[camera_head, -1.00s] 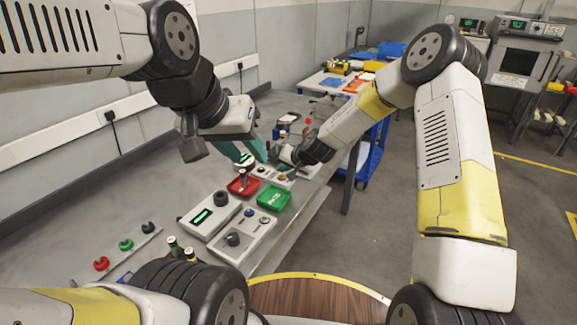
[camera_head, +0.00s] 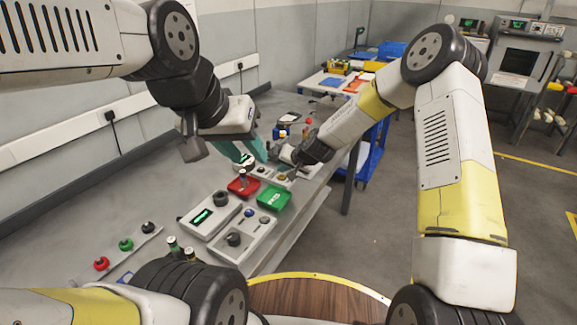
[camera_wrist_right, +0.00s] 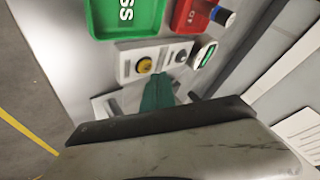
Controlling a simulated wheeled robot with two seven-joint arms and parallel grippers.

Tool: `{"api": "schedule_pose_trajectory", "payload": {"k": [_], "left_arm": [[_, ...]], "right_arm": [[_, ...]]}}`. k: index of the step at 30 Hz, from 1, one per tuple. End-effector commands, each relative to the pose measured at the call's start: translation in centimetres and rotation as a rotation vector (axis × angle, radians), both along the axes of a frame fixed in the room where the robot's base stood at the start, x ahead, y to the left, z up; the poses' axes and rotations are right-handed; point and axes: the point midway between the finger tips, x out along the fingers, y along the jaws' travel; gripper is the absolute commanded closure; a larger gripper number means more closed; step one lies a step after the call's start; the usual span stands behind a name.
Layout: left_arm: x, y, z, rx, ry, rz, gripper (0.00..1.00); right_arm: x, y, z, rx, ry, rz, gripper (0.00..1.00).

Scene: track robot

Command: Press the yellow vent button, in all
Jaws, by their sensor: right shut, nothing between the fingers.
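The yellow button (camera_wrist_right: 145,65) is a round knob on a light panel in the right wrist view. It also shows small in the head view (camera_head: 282,177), on the bench beyond the green tray. My right gripper (camera_wrist_right: 161,78) has its teal fingers shut and empty. Their tips lie right beside the yellow button, at its lower right in the wrist view; I cannot tell whether they touch the panel. In the head view the right fingertips are hard to make out. My left gripper (camera_head: 247,156) hangs over the bench with its teal fingers apart and empty.
Beside the yellow button sits a panel with a dark knob (camera_wrist_right: 181,56) and a small green display (camera_wrist_right: 205,55). A green tray (camera_head: 274,199) and a red tray (camera_head: 239,191) stand close by. Grey control boxes (camera_head: 210,215) lie nearer. The aisle floor at right is clear.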

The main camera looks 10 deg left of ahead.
Motion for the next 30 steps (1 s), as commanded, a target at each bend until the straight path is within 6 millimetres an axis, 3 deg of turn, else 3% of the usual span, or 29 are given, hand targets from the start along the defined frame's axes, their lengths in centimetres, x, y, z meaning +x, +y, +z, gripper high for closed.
{"api": "schedule_pose_trajectory", "payload": {"k": [30], "left_arm": [[0.00,0.00,0.00,0.000,0.000,0.000,0.64]], "right_arm": [[0.00,-0.01,-0.81,0.000,0.000,0.000,1.00]]}}
